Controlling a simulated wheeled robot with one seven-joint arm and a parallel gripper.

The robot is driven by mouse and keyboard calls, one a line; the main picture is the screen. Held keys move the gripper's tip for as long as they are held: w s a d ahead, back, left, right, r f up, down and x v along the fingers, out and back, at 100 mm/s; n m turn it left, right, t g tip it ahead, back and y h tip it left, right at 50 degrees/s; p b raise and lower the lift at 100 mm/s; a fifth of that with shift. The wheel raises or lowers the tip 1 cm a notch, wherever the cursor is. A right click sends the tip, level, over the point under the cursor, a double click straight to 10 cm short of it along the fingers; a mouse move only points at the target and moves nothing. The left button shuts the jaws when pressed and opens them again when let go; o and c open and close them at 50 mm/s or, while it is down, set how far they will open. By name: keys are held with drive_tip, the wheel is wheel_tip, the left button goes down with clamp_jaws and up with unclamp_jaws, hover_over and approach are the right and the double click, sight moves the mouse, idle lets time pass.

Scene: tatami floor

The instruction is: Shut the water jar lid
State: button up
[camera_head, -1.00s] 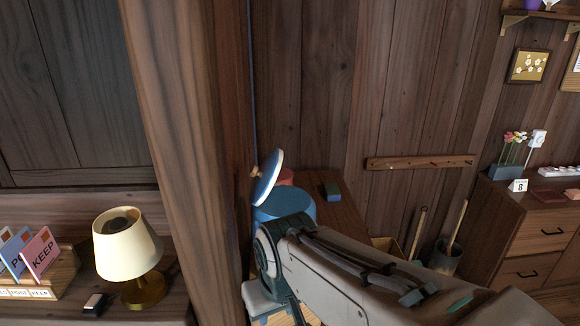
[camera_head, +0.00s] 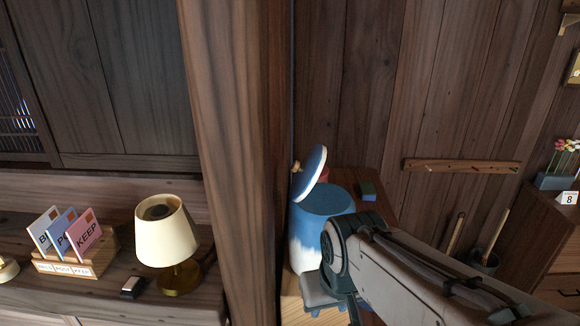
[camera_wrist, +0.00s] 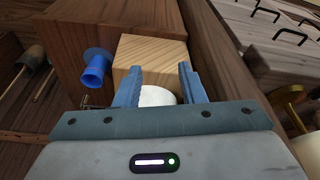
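The water jar (camera_head: 322,212) is blue above and white below, and stands upright beside the wooden post. Its lid (camera_head: 314,173) is tipped up steeply at the jar's left rear edge, with a wooden knob (camera_head: 296,167) facing left. My arm covers the jar's lower right side in the head view. In the wrist view my gripper (camera_wrist: 158,78) is open, its two fingers apart. A white rounded thing (camera_wrist: 157,96) shows between and below the fingers; I cannot tell if it is the jar.
A lamp (camera_head: 166,236) and a card holder (camera_head: 75,262) stand on the left shelf. The wooden post (camera_head: 240,150) rises close to the jar's left. The wrist view shows a wooden block (camera_wrist: 150,52) and a blue flared object (camera_wrist: 95,68).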

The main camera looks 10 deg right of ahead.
drive_tip(key=shift+r, duration=0.15)
drive_tip(key=c, duration=0.5)
drive_tip(key=w+r+n+p, duration=0.1)
drive_tip(key=w+r+p, duration=0.2)
drive_tip(key=r, duration=0.2)
drive_tip(key=w+r+n+g+p, duration=0.1)
drive_tip(key=w+r+n+p, duration=0.1)
drive_tip(key=r, duration=0.4)
drive_tip(key=w+r+n+p, duration=0.2)
drive_tip(key=w+r+p, duration=0.2)
drive_tip(key=r, duration=0.2)
drive_tip(key=shift+w+a+r+y, duration=0.1)
drive_tip(key=shift+w+a+y, duration=0.2)
drive_tip(key=shift+a+y, duration=0.1)
clamp_jaws()
drive_tip(key=n+g+y, duration=0.1)
drive_tip(key=n+y, duration=0.1)
drive_tip(key=n, duration=0.8)
approach(291, 169)
drive_tip(key=x, duration=0.3)
drive_tip(key=a+x, duration=0.1)
drive_tip(key=x, duration=0.1)
drive_tip(key=shift+w+a+f+p, duration=0.1)
drive_tip(key=shift+w+f+p, duration=0.05)
drive_tip(key=shift+f+p, duration=0.15)
